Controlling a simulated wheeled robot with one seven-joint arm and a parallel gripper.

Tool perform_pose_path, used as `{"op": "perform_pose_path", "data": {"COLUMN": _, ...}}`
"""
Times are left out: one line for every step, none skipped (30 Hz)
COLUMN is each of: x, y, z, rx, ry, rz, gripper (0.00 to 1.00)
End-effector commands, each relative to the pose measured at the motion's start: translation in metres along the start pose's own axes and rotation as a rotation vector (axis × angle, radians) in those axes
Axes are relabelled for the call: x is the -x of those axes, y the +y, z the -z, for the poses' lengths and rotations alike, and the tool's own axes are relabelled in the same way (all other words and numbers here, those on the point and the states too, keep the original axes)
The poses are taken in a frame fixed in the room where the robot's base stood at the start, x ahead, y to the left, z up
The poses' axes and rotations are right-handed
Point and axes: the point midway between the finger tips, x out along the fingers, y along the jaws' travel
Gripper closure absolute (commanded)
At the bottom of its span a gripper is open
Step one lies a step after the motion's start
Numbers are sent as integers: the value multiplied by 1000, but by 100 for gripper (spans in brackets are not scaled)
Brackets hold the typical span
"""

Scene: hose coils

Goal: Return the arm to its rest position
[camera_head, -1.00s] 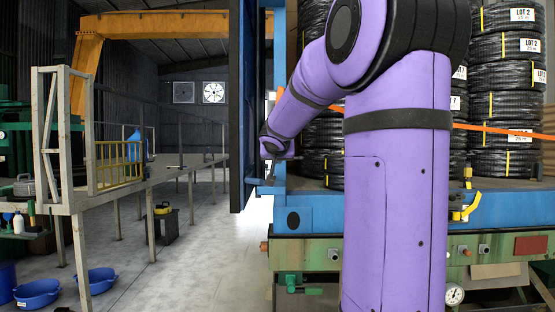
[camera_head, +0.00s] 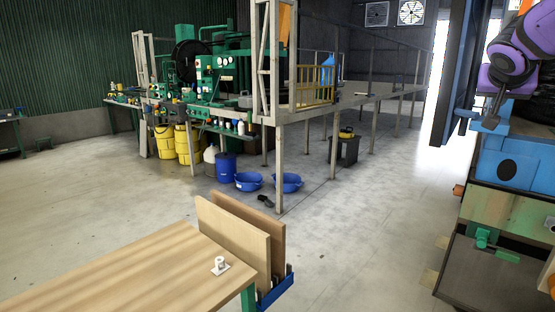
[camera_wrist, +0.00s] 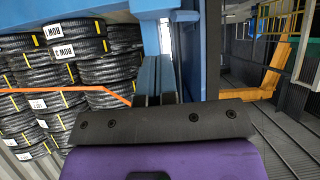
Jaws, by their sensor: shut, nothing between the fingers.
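My purple arm (camera_head: 525,45) reaches in at the upper right of the head view, bent, with its end pointing down. My gripper (camera_head: 489,119) is small there, beside the blue frame of the rack; it is shut and empty. A blue upright stands ahead of my wrist.
A wooden table (camera_head: 130,275) with upright boards (camera_head: 240,235) and a small white fitting stands at the front. Blue basins (camera_head: 248,181), yellow drums (camera_head: 188,145) and a raised platform lie beyond. Open floor (camera_head: 370,230) lies between the table and the blue rack (camera_head: 510,165).

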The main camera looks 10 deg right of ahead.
Motion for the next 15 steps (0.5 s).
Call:
{"op": "perform_pose_path", "data": {"x": 22, "y": -9, "z": -20, "rx": 25, "ry": -38, "rz": 31, "gripper": 100}}
{"op": "perform_pose_path", "data": {"x": 33, "y": -14, "z": -33, "rx": 43, "ry": -66, "rz": 46, "gripper": 100}}
{"op": "perform_pose_path", "data": {"x": 48, "y": -19, "z": -50, "rx": 70, "ry": -102, "rz": 70, "gripper": 100}}
{"op": "perform_pose_path", "data": {"x": 59, "y": -24, "z": -63, "rx": 92, "ry": -129, "rz": 90, "gripper": 100}}
{"op": "perform_pose_path", "data": {"x": 70, "y": -28, "z": -76, "rx": 116, "ry": -157, "rz": 111, "gripper": 100}}
{"op": "perform_pose_path", "data": {"x": 85, "y": -32, "z": -95, "rx": 148, "ry": -194, "rz": 141, "gripper": 100}}
{"op": "perform_pose_path", "data": {"x": 96, "y": -36, "z": -109, "rx": 174, "ry": -222, "rz": 165, "gripper": 100}}
{"op": "perform_pose_path", "data": {"x": 107, "y": -38, "z": -123, "rx": 201, "ry": -250, "rz": 190, "gripper": 100}}
{"op": "perform_pose_path", "data": {"x": 122, "y": -42, "z": -143, "rx": 239, "ry": -286, "rz": 227, "gripper": 100}}
{"op": "perform_pose_path", "data": {"x": 133, "y": -44, "z": -157, "rx": 268, "ry": -312, "rz": 256, "gripper": 100}}
{"op": "perform_pose_path", "data": {"x": 143, "y": -46, "z": -172, "rx": 298, "ry": -338, "rz": 285, "gripper": 100}}
{"op": "perform_pose_path", "data": {"x": 157, "y": -49, "z": -190, "rx": 339, "ry": -370, "rz": 325, "gripper": 100}}
{"op": "perform_pose_path", "data": {"x": 166, "y": -50, "z": -204, "rx": 366, "ry": -393, "rz": 354, "gripper": 100}}
{"op": "perform_pose_path", "data": {"x": 175, "y": -51, "z": -216, "rx": 393, "ry": -414, "rz": 382, "gripper": 100}}
{"op": "perform_pose_path", "data": {"x": 186, "y": -52, "z": -232, "rx": 429, "ry": -438, "rz": 419, "gripper": 100}}
